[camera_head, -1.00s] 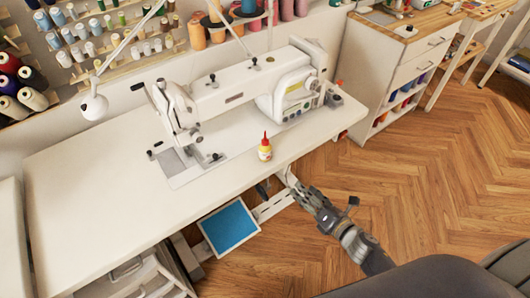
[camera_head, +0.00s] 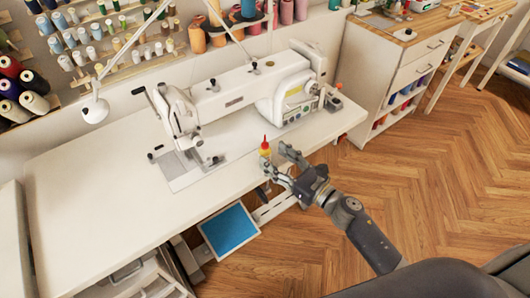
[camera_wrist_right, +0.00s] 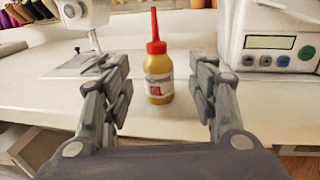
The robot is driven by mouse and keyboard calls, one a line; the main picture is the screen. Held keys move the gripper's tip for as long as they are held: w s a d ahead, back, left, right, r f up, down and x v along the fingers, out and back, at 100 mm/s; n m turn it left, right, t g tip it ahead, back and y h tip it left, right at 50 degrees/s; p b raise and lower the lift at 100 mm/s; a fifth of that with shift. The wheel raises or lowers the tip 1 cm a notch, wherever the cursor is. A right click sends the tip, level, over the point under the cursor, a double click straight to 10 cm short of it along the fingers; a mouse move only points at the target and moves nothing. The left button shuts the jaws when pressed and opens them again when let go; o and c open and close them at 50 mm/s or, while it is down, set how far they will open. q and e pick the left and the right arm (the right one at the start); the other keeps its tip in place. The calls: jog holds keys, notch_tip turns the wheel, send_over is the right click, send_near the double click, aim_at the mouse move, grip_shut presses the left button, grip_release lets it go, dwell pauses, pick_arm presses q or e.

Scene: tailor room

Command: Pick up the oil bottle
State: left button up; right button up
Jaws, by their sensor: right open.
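The oil bottle (camera_head: 265,151) is small and yellow with a red pointed cap, and it stands upright on the white table near its front edge. In the right wrist view the bottle (camera_wrist_right: 158,70) shows ahead, between my two fingers, with the letters "OIL" on its label. My right gripper (camera_head: 282,162) is at the table's front edge, just to the right of and in front of the bottle. Its fingers are apart and empty, on either side of the bottle's line in the wrist view (camera_wrist_right: 160,92). The bottle's lower part is partly hidden by a finger in the head view. My left gripper is not in view.
A white sewing machine (camera_head: 235,93) stands on the table (camera_head: 95,195) behind the bottle. A blue panel (camera_head: 230,228) is below the table's front edge. The left part of the tabletop is clear. A white cabinet (camera_head: 385,75) stands at the back right.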

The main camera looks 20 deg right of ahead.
aim_at(270, 156)
jog(key=x, duration=0.4)
jog(key=shift+w+a+f+p, duration=0.15)
jog(key=shift+a+f+p, duration=0.15)
jog(key=shift+p, duration=0.1)
jog(key=shift+d, duration=0.1)
jog(key=c, duration=1.1)
